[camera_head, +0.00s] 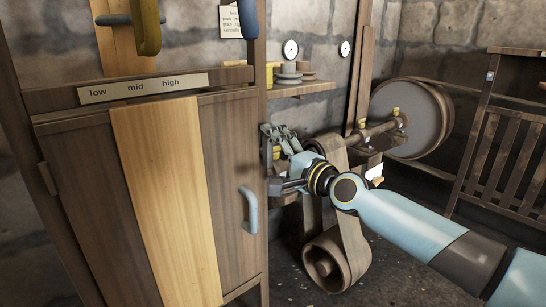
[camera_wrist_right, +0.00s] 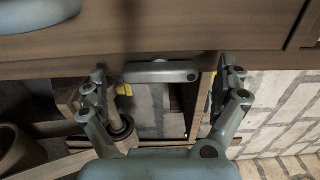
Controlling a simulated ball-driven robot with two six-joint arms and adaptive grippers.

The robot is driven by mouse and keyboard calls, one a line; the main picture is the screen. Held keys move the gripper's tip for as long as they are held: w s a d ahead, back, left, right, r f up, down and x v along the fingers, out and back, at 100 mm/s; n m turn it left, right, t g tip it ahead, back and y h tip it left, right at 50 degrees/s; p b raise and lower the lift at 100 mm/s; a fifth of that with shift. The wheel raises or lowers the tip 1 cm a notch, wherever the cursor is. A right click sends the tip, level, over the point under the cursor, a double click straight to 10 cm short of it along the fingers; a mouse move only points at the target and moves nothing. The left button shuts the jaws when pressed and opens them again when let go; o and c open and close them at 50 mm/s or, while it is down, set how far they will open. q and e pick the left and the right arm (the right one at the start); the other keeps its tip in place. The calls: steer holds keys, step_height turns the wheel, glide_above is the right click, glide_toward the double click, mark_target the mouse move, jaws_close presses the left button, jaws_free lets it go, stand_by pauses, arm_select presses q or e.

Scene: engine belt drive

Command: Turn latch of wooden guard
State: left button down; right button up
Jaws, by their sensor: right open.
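My right gripper (camera_head: 271,158) is at the right edge of the wooden cabinet, with its fingers spread. In the right wrist view, a grey, rounded bar that looks like the latch (camera_wrist_right: 162,72) lies crosswise on a wooden edge. It sits between the open fingertips, with a gap on each side. In the head view the latch is not clearly visible at the gripper. The cabinet's wooden front (camera_head: 230,165), which may be the guard, has a blue-grey handle (camera_head: 250,210); a similar handle (camera_wrist_right: 35,15) fills the wrist view's upper left. My left gripper is not in view.
A belt on wooden pulleys (camera_head: 340,225) hangs close behind and below my right gripper. A shelf (camera_head: 300,88) with small round parts is above it. A large round wheel (camera_head: 412,118) and a slatted wooden panel (camera_head: 508,150) stand to the right.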

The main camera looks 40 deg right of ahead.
steer(key=shift+c, duration=1.7)
steer(key=c, duration=0.9)
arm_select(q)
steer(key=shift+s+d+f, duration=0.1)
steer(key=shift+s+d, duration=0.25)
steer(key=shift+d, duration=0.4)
